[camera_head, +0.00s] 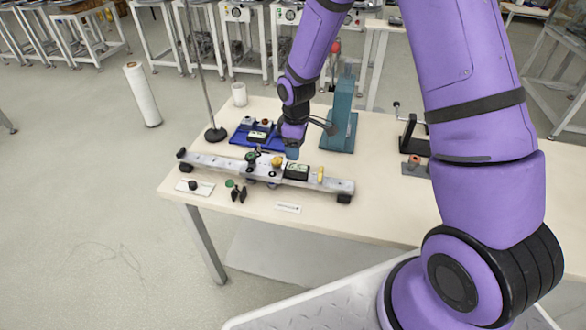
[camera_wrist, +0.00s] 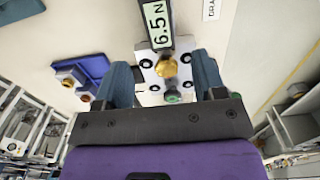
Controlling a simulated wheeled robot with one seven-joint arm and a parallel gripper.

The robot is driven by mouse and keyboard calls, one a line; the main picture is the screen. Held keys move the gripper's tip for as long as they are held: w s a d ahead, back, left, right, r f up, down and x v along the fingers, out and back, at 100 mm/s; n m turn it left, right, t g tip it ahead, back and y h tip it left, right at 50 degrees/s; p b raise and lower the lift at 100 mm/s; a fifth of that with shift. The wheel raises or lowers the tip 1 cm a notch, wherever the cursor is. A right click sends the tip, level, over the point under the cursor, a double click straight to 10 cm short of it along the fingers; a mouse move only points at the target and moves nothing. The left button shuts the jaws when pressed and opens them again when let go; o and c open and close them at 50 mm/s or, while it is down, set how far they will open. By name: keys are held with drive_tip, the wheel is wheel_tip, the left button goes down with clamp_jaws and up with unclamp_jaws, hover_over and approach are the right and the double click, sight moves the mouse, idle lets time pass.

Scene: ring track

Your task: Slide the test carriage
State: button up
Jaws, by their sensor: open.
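A long grey rail track (camera_head: 215,166) lies on the pale table, with a silver carriage plate (camera_head: 264,170) near its middle. The plate carries a brass knob (camera_head: 277,161) and a green knob (camera_head: 251,156). A force display (camera_head: 297,171) sits beside it and reads 6.5 N in the wrist view (camera_wrist: 158,25). My gripper (camera_wrist: 164,78) is open and empty over the carriage. In the wrist view, its blue-grey fingers appear on either side of the brass knob (camera_wrist: 166,68), with the green knob (camera_wrist: 172,96) between them too. I cannot tell whether they touch anything.
A blue tray (camera_head: 240,137) lies behind the track and a teal press (camera_head: 342,118) stands behind right. A stand with a tall rod (camera_head: 215,133) is at the back left. Small dark parts (camera_head: 238,194) and a label (camera_head: 288,208) lie in front. A yellow peg (camera_head: 321,174) stands on the rail.

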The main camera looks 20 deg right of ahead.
sight(296, 167)
wheel_tip(296, 167, down, 9)
idle(0.4)
drive_tip(key=shift+d, duration=0.1)
drive_tip(key=shift+c, duration=0.5)
